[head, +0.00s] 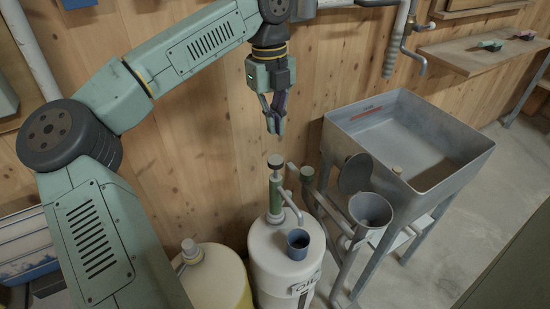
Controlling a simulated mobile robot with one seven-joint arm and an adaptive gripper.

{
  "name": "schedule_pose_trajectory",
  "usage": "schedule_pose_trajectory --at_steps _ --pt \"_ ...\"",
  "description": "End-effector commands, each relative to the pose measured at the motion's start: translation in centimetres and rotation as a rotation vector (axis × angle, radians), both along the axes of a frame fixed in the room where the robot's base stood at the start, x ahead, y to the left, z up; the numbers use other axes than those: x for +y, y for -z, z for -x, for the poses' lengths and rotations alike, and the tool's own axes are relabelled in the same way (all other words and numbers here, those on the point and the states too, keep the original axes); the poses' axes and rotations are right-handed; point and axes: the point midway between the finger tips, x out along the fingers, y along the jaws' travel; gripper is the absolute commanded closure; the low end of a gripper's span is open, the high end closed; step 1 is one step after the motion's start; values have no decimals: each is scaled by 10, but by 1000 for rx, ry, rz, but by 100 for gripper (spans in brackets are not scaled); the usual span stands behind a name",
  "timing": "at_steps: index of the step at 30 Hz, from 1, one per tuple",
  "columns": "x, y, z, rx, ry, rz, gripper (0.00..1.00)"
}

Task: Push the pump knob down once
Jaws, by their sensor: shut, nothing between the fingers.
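The pump stands upright on a white drum (262,255) marked with dark lettering. A spout (292,208) comes off the pump to the right, above a small blue-grey cup (298,243) on the drum top. My gripper (274,131) points down above the knob, with its fingers shut and empty. A gap shows between the fingertips and the knob; how well they line up in depth is hard to tell.
A grey metal trough (410,130) on a frame stands right of the drum, with a funnel (371,210) and an open round lid (355,173) beside it. A yellowish container (215,278) stands to the left. A wooden wall (190,130) is close behind.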

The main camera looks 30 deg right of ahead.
Motion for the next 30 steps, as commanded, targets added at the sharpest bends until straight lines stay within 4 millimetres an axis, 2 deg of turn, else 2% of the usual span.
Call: schedule_pose_trajectory --at_steps 5,18,30 --pt "0 12 1 1 1 0 100" --pt "0 64 7 1 1 1 100" --pt "0 69 7 0 1 1 100"
